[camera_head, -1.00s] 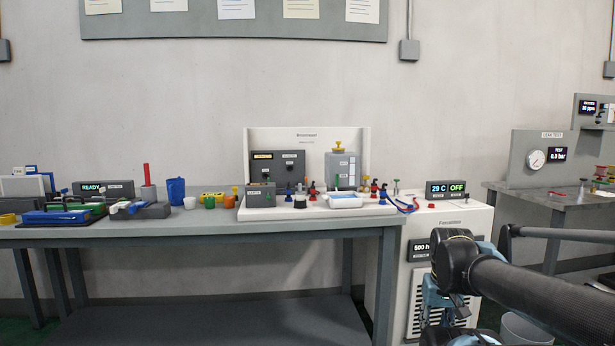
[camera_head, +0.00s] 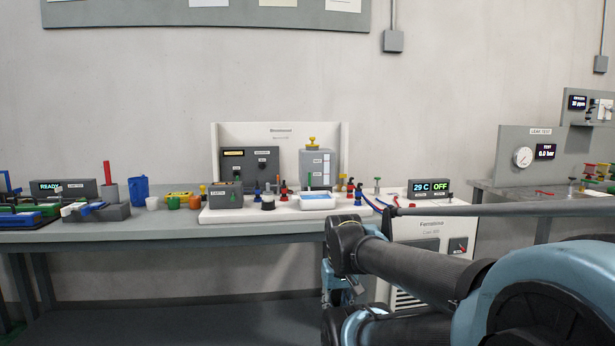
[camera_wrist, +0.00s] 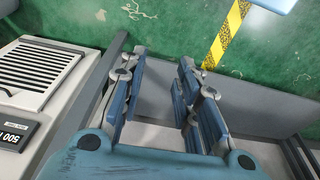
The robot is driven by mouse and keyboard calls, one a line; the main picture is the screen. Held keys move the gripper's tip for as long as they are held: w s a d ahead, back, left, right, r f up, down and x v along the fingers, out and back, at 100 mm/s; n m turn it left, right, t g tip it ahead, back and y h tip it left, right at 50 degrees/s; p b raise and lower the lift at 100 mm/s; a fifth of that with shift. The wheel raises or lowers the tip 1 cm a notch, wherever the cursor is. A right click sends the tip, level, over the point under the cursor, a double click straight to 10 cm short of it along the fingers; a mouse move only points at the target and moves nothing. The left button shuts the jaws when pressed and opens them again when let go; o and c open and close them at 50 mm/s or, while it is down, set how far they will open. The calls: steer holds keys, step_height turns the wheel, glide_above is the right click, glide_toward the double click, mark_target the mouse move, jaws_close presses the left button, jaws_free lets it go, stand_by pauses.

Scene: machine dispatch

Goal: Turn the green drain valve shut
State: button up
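Several small green-handled parts show in the head view, and I cannot tell for sure which is the drain valve. One green handle (camera_head: 309,180) is at the front of the grey tank (camera_head: 323,164) with the yellow cap. My gripper (camera_wrist: 162,70) is open and empty in the wrist view, pointing down towards the floor. In the head view it hangs low in front of the bench, partly hidden by my arm, away from all these handles.
The long grey bench (camera_head: 180,227) carries cups, trays and small fittings. Blue and red hoses (camera_head: 374,204) run between bench and chiller. A leak test panel (camera_head: 522,155) stands at the right. In the wrist view a vented white cabinet (camera_wrist: 40,75) is close at left.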

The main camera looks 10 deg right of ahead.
step_height(320, 180, up, 44)
steer(key=t, duration=0.2)
glide_above(310, 173)
steer(key=s, duration=0.6)
steer(key=x, duration=1.6)
steer(key=shift+w+f, duration=0.15)
steer(key=shift+f, duration=0.05)
